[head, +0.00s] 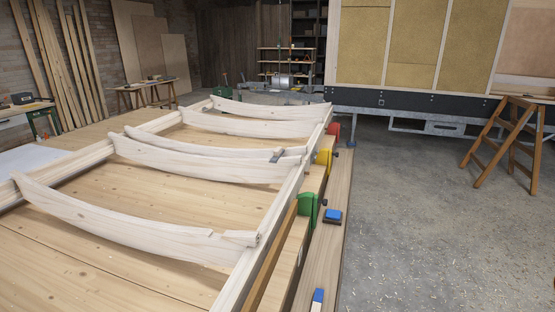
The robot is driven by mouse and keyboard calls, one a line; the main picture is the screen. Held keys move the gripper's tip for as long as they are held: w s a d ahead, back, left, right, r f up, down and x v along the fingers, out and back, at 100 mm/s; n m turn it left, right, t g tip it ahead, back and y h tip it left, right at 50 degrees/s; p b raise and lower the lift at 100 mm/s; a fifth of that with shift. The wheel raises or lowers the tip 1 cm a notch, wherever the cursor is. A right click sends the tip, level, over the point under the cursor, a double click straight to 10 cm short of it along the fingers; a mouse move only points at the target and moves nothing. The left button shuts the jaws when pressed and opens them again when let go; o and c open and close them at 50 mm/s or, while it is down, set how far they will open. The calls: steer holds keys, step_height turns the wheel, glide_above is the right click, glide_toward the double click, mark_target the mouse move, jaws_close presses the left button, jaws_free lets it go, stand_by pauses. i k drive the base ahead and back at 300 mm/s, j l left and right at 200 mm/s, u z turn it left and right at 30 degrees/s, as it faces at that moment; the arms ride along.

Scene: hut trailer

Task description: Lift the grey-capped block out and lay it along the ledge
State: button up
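A small piece with a grey face (277,155) sits against the right end of a curved pale beam (200,161), close to the long side rail. It may be the grey-capped block; it is too small to tell how it is seated. The ledge (321,255) is a long wooden plank running along the right side of the frame, below the rail. Two blue-topped pieces lie on it, one mid-length (332,216) and one at the near end (318,297). My gripper is not in view.
More curved beams cross the wooden bench top (130,245). The concrete floor (430,225) at right is open, with a sawhorse (510,145) farther off.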

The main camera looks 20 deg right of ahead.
mark_target(279, 151)
steer(key=i+l+u, duration=0.1)
steer(key=i+l, duration=0.45)
steer(key=l, duration=0.25)
steer(key=i+l+u, duration=0.15)
steer(key=l, duration=0.25)
steer(key=i+l+u, duration=0.1)
steer(key=i+l, duration=0.25)
steer(key=l, duration=0.1)
